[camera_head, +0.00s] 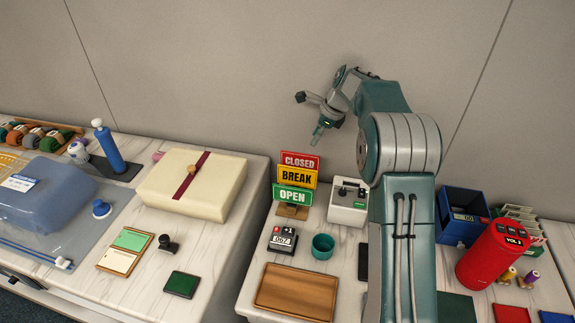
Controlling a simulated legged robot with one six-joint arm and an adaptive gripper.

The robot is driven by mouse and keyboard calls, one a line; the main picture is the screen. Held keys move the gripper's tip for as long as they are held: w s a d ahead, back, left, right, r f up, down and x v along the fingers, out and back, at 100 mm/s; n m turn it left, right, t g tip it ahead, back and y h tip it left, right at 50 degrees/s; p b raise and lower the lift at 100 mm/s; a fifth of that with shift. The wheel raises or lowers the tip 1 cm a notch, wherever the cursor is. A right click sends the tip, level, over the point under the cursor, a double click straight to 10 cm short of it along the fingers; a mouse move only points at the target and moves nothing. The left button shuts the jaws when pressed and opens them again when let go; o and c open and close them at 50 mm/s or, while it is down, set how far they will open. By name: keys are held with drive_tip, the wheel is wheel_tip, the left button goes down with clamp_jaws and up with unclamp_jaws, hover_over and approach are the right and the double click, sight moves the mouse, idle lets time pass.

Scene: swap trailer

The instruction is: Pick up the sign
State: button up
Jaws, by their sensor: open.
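The sign (294,176) stands upright on a small wooden base at the back of the right-hand counter. It has three stacked panels: red CLOSED, yellow BREAK and green OPEN. My gripper (318,131) is open and empty, raised above and a little to the right of the sign, apart from it. My arm comes up from the lower right and hides part of the counter.
A white device (349,201) stands right of the sign. A number counter (283,239), a teal cup (322,246) and a wooden tray (295,291) lie in front. A cream box (200,183) is on the left counter, across a gap. A wall rises behind.

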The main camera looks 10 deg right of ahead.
drive_tip(key=f, duration=0.2)
hover_over(300, 162)
drive_tip(key=d, duration=0.2)
wheel_tip(300, 162, down, 4)
drive_tip(key=x, duration=0.4)
drive_tip(key=shift+s+a+f, duration=0.15)
drive_tip(key=shift+a+f, duration=0.05)
drive_tip(key=shift+a, duration=0.05)
drive_tip(key=shift+f, duration=0.25)
drive_tip(key=shift+f, duration=0.25)
clamp_jaws()
